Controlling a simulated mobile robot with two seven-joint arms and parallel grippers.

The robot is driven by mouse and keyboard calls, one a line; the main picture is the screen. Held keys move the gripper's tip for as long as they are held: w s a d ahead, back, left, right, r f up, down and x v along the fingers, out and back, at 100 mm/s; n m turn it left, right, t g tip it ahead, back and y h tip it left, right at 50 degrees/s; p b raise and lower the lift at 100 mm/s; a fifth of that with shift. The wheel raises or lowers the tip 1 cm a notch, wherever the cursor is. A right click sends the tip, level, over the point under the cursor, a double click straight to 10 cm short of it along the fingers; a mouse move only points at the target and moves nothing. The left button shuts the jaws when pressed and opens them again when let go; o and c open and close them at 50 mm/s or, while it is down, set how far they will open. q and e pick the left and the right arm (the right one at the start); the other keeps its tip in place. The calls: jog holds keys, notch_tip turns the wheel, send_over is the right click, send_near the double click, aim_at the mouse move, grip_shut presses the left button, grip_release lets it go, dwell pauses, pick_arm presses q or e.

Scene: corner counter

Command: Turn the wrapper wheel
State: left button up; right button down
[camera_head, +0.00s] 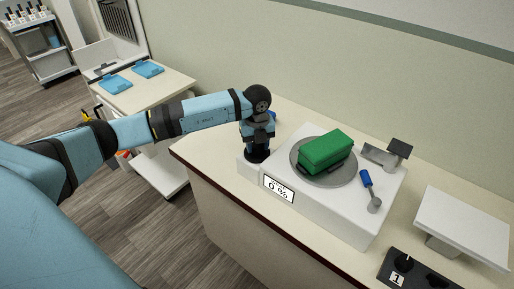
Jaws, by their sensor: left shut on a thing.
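The wrapper is a white box-shaped machine (330,221) on the counter, with a front display (279,189) reading 0 %. A round grey turntable (345,178) on its top bears a green block (326,151). A blue-handled part with a grey end (367,185) lies to the right of the turntable. My left gripper (257,156) points down at the machine's left end, left of the turntable. It is shut on a part there that its dark fingers and wrist hide. I cannot make out the wheel clearly. My right gripper is not in view.
A small grey device (388,153) stands behind the machine. To the right are a white slanted stand (462,228) and a black box with knobs (409,268). A wall runs behind the counter. A lower table with blue trays (115,83) stands at back left.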

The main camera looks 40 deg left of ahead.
pick_arm(q)
jog(key=m+b, duration=0.2)
jog(key=m, duration=0.1)
jog(key=shift+f+m, duration=0.1)
jog(key=shift+m, duration=0.3)
jog(key=m+b, duration=0.2)
jog(key=m, duration=0.2)
jog(key=shift+m+b, duration=0.3)
jog(key=shift+b, duration=0.05)
jog(key=m+b, duration=0.2)
jog(key=m, duration=0.2)
jog(key=shift+m, duration=0.4)
jog(key=shift+m+b, duration=0.6)
jog(key=shift+m, duration=0.1)
jog(key=o, duration=0.9)
jog(key=shift+r, duration=0.25)
